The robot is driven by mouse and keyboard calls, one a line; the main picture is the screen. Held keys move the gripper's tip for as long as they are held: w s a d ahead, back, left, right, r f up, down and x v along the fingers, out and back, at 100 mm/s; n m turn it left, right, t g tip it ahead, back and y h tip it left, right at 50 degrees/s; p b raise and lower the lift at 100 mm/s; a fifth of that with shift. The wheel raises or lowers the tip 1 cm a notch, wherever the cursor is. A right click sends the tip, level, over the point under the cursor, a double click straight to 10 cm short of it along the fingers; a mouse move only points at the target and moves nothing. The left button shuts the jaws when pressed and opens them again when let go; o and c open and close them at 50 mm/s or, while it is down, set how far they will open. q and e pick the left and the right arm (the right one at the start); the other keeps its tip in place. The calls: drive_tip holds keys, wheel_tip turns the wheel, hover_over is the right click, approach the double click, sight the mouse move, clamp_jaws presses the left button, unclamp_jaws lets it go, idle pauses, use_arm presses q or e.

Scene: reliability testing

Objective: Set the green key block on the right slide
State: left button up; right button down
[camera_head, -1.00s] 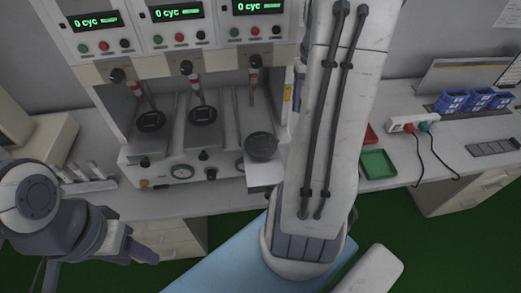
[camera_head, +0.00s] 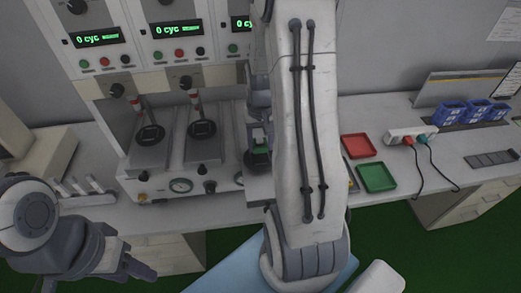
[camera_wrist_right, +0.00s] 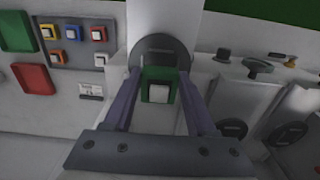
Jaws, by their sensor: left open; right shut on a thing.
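The green key block (camera_wrist_right: 159,92), with a pale square key on top, is between the purple fingers of my right gripper (camera_wrist_right: 160,98), which is shut on it. My right arm hides most of the right slide in the head view. My left gripper (camera_head: 138,269) is open and empty, low on the left, in front of the bench.
The middle slide (camera_head: 203,145) and left slide (camera_head: 149,150) stand to the left with empty round plates. A red tray (camera_head: 358,146) and a green tray (camera_head: 377,178) lie right of my arm.

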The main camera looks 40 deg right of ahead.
sight(260, 146)
wheel_tip(260, 146, down, 4)
drive_tip(key=shift+r+p, duration=0.1)
drive_tip(key=shift+p, duration=0.4)
